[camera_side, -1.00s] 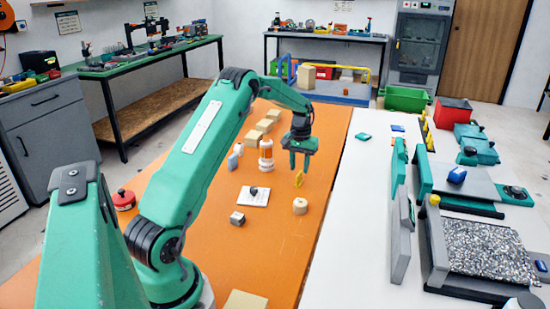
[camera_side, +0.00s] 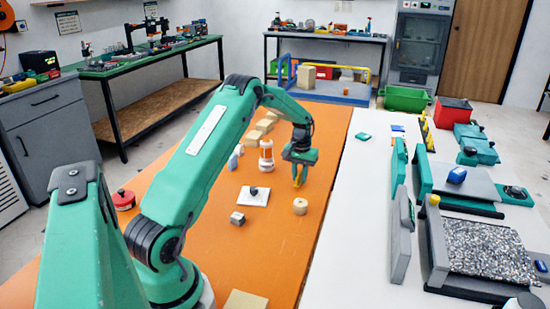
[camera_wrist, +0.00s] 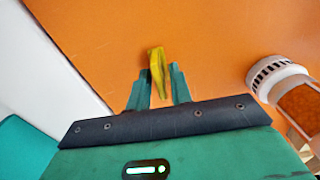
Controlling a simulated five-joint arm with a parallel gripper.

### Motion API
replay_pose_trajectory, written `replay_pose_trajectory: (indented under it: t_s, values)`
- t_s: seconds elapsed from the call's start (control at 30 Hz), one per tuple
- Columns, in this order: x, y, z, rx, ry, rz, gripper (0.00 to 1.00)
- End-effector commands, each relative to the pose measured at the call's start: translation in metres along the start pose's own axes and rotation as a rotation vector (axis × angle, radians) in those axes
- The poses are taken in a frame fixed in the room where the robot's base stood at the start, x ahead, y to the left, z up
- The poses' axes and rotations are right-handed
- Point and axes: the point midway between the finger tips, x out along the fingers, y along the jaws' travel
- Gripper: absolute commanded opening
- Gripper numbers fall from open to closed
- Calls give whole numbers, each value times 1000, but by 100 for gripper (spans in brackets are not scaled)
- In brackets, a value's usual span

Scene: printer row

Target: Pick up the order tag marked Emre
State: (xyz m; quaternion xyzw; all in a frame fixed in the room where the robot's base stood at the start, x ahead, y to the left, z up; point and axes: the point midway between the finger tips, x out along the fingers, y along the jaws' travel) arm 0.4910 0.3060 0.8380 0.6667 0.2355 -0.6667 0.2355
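A small yellow tag (camera_side: 299,176) stands on the orange table top, below my gripper in the side view. In the wrist view the yellow tag (camera_wrist: 157,66) shows edge-on between my two green fingers; no name on it is readable. My gripper (camera_wrist: 160,70) is low over the table with a finger on each side of the tag. The fingers look apart, with a little orange showing between them. The tag is nearer the left finger; whether it touches it is unclear. In the side view my gripper (camera_side: 299,163) partly covers the tag.
A white-and-orange bottle (camera_side: 266,156) stands just left of my gripper. A cream roll (camera_side: 300,206) lies in front. A white sheet (camera_side: 252,198) with a dark item, a grey cube (camera_side: 237,218) and tan blocks (camera_side: 263,126) are nearby. The front right of the orange table is clear.

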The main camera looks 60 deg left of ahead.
Motion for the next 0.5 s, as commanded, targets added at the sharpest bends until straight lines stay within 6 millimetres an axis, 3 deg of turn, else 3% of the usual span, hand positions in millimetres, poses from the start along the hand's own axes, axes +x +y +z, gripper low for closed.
replay_pose_trajectory:
  t_s: [0.03,0.1,0.5]
  values:
    - [0,0,0,0,0,0,11]
    - [0,0,0,0,0,0,0]
    - [-2,0,0,0,1,0,0]
